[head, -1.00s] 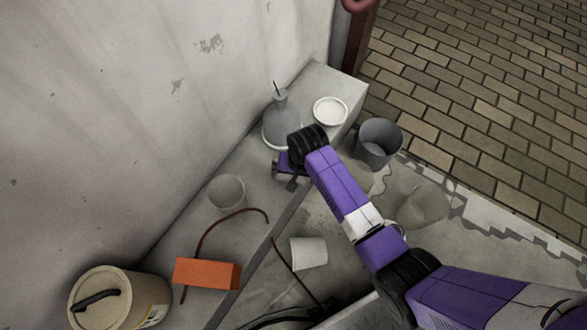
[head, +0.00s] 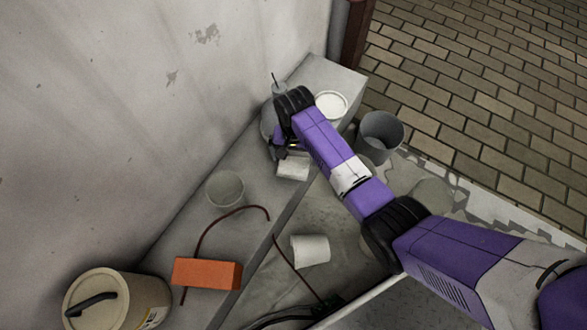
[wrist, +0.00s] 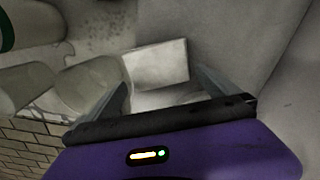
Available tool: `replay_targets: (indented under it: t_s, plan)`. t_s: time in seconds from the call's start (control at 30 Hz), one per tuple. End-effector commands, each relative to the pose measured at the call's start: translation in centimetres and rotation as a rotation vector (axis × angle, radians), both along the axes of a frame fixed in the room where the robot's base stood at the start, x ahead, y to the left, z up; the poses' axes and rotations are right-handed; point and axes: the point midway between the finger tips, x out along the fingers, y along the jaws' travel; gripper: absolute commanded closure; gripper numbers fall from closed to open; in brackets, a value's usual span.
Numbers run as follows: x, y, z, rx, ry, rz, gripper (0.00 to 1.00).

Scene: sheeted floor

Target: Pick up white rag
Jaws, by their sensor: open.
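A pale, flat-sided folded piece that looks like the white rag (head: 293,168) lies on the grey concrete ledge, just below my gripper (head: 285,147) in the head view. In the wrist view the rag (wrist: 156,65) is a light rectangle beyond and partly between the two fingers. My gripper (wrist: 162,82) is open, with its fingers spread and nothing held. Whether a finger touches the rag cannot be told.
A grey bottle-like vessel (head: 268,122) stands behind my gripper, partly hidden. A white dish (head: 331,103), a grey bucket (head: 381,133), a cup (head: 225,188), an orange brick (head: 207,273) and a lidded tub (head: 117,302) are around. The wall borders the ledge.

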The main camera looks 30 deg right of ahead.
Motion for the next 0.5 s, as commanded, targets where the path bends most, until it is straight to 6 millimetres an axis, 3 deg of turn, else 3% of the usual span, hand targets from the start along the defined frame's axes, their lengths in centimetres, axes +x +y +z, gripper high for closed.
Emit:
replay_targets:
  t_s: [0.03, 0.13, 0.43, 0.5]
  plan:
    - [0.0, 0.0, -1.2, 0.000, 0.000, 0.000, 0.00]
    - [0.0, 0.0, -2.4, 0.001, 0.001, -0.001, 0.00]
    - [0.0, 0.0, -2.6, 0.001, -0.001, 0.000, 0.00]
    - [0.0, 0.0, -2.6, 0.001, -0.001, 0.000, 0.14]
